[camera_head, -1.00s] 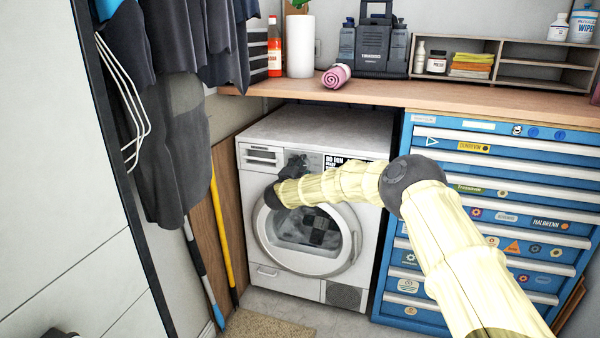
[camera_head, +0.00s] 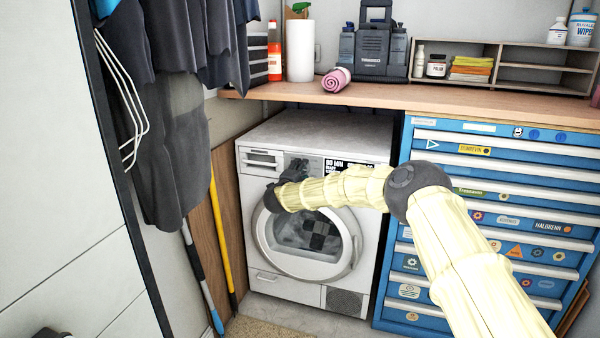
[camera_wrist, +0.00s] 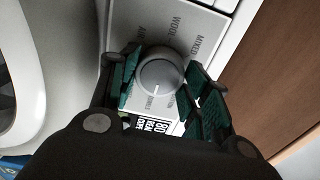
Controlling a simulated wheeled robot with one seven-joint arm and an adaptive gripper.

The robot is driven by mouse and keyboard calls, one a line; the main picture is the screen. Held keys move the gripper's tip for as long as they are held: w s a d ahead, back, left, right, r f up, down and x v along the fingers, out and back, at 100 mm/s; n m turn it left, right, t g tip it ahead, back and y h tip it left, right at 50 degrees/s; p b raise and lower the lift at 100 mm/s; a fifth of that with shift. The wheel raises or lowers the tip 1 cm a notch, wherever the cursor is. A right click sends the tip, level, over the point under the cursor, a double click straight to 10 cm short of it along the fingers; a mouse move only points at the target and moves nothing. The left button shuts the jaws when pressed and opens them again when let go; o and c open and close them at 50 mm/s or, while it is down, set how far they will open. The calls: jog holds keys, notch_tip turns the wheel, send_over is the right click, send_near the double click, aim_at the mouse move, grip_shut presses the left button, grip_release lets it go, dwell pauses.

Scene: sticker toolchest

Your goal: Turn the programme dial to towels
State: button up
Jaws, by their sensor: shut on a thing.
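The programme dial (camera_wrist: 160,76) is a round silver-grey knob on the white panel of the washer-like machine (camera_head: 318,130). Printed words ring the dial in the wrist view; "WOOL" and "MIXED" can be read, others are partly covered or too blurred. I cannot make out a towels mark or which word the dial points to. My gripper (camera_wrist: 164,88) has its green-padded fingers on both sides of the dial and is shut on it. In the head view my gripper (camera_head: 296,168) is at the machine's upper front and hides the dial.
The round door (camera_head: 354,235) is below my arm. A blue drawer cabinet (camera_head: 480,195) stands close on the right. Hanging clothes (camera_head: 170,150) and a yellow pole (camera_head: 221,230) are on the left. A wooden worktop (camera_head: 400,96) runs above the machine.

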jog(key=o, duration=1.1)
jog(key=shift+c, duration=0.2)
jog(key=v, duration=1.2)
